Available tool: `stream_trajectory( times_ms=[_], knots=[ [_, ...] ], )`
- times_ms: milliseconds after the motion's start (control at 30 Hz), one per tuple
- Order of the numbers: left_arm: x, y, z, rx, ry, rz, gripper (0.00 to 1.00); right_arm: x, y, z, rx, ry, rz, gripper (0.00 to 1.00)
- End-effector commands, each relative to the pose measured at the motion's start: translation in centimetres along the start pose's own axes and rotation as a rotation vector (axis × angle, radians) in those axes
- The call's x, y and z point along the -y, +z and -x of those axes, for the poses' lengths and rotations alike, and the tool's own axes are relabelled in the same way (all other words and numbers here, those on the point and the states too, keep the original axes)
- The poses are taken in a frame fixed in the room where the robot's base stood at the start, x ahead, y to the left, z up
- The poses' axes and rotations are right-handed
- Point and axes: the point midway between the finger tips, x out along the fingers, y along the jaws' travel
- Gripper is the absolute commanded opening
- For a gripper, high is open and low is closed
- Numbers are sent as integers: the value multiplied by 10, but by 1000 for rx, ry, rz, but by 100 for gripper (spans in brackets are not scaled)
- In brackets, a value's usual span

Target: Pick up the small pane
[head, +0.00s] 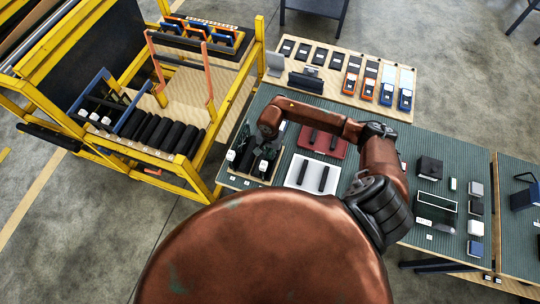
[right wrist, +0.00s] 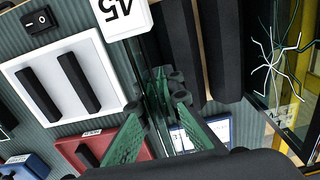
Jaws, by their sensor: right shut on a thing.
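The small pane (right wrist: 148,62) is a thin, dark-greenish glass sheet, seen nearly edge-on in the right wrist view. It stands beside black padded bars in a rack (head: 262,180) at the left end of the green table. My right gripper (right wrist: 160,98) is shut on the pane, with its green-padded fingers on either side. In the head view my right gripper (head: 263,157) is low over that rack, partly hidden by its own wrist, and the pane is hard to make out. The pane's lower part is hidden. My left gripper is in neither view.
A white tag marked 45 (right wrist: 122,16) is close to the pane. A white board with two black bars (head: 313,174) and a red board (head: 322,140) lie right of the rack. A yellow trolley (head: 196,172) stands left of the table. A wooden board (head: 338,91) holds several devices behind.

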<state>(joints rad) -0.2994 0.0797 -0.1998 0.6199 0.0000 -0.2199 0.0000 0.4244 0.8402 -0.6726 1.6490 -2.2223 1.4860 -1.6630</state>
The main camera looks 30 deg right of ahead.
Motion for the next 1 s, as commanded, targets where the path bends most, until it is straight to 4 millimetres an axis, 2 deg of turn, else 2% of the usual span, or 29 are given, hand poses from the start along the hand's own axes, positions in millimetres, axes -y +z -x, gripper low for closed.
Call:
stream_trajectory(
  times_ms=[667, 867, 1000],
  knots=[
    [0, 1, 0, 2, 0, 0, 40, 1, -1, 3, -1, -3, 0, 0],
    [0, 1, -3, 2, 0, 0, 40, 2, -2, 15, -3, -5, 2, 0],
    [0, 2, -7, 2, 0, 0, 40, 1, -2, 33, -4, -4, 3, 0]
  ],
)
